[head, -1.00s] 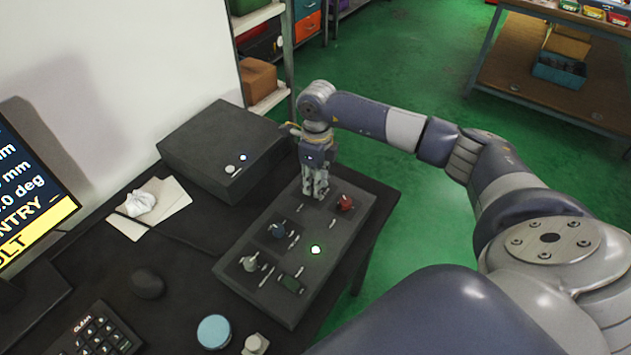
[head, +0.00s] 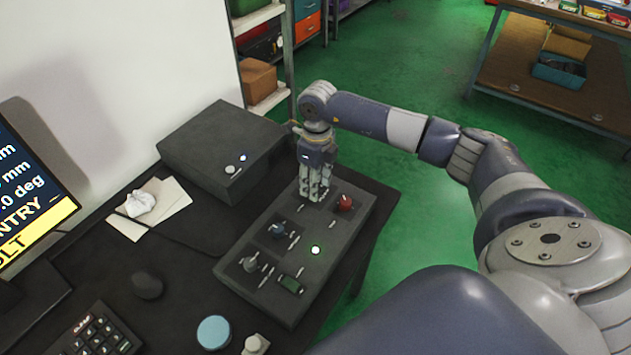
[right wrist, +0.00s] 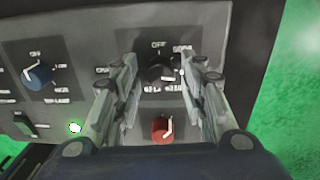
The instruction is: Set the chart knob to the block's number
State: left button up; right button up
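The control panel (head: 262,240) lies on the dark desk, with several knobs in a row. A black knob (right wrist: 158,72) with printed labels around it, "OFF" at the top, sits between my right gripper's fingers in the right wrist view. My right gripper (head: 315,196) points down over the panel; its fingers (right wrist: 160,88) stand apart on either side of the black knob, with gaps showing. The knob is hidden in the head view. Its pointer and the small labels are too blurred to read surely. My left gripper is out of view. No numbered block is identifiable.
A red knob (head: 344,203) is close to the fingers; a blue knob (head: 278,231) and a grey knob (head: 250,264) are farther along. A dark box (head: 215,150) stands behind. A monitor (head: 30,195) is at left.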

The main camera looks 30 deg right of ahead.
jog(key=shift+r, duration=0.1)
notch_tip(320, 180, up, 12)
jog(key=shift+d, duration=0.2)
dwell(0.4)
